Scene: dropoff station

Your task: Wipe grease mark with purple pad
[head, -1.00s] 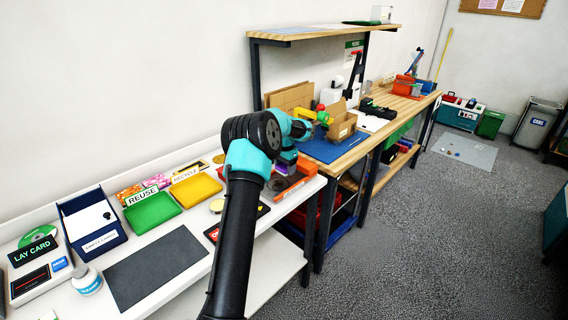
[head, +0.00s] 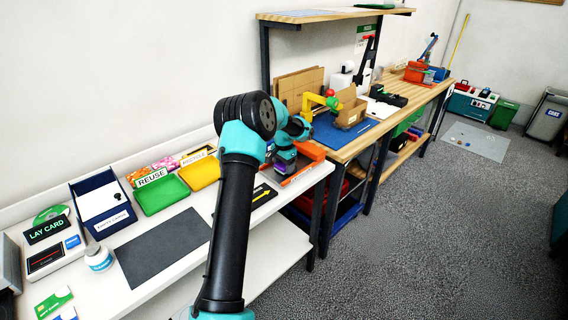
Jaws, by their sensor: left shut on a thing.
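My left arm reaches across the white counter (head: 190,275), and its gripper (head: 285,164) is at the counter's far right end. It is shut on the purple pad (head: 284,170), which shows only as a small purple patch low at the fingers. The pad is down close to the counter beside an orange strip; I cannot tell whether it touches the surface. I cannot make out the grease mark; the arm and gripper cover part of that area. My right gripper is out of view.
An orange-edged piece (head: 303,174) lies right of the gripper. A black card with a yellow arrow (head: 262,194) lies nearer. Green (head: 160,194) and yellow (head: 199,173) trays, a blue box (head: 104,207) and a dark mat (head: 163,246) are left. A wooden bench (head: 358,138) stands beyond.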

